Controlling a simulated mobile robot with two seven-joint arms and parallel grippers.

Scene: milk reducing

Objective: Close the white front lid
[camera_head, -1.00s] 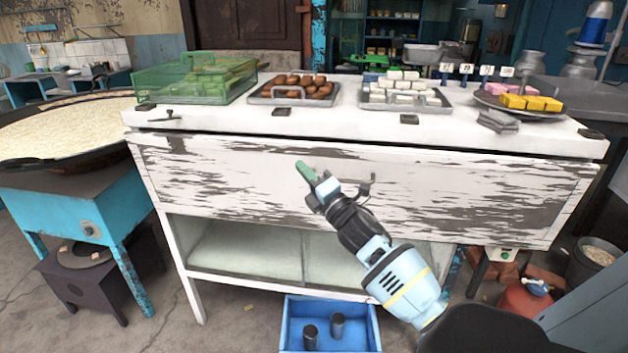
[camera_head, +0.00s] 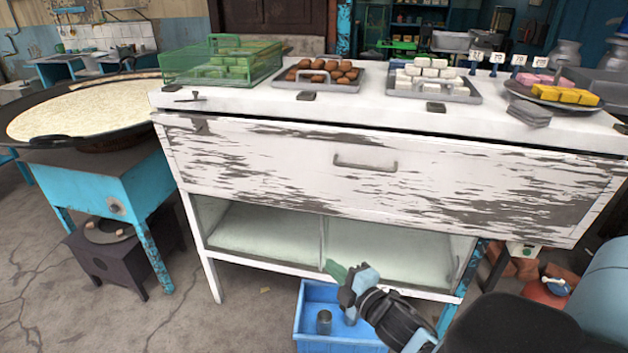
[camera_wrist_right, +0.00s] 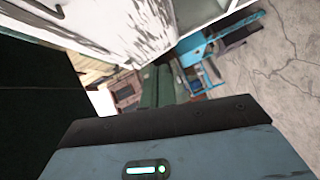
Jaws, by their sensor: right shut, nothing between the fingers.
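The white front lid (camera_head: 400,188) is a worn panel with peeling paint and a metal handle (camera_head: 365,164) at its upper middle. It covers the upper front of the white counter, and a thin dark gap runs along its top edge. The lid also shows tilted in the right wrist view (camera_wrist_right: 120,22). My right gripper (camera_head: 345,276) is shut and empty. It is below the lid, in front of the open lower compartment, and apart from the handle. My left gripper is not in view.
A blue crate (camera_head: 312,338) holding dark cups stands on the floor beneath my right gripper. The countertop (camera_head: 240,99) carries a green box (camera_head: 215,64), trays of sweets and a plate. A blue stove stand (camera_head: 125,190) with a large pan is at left.

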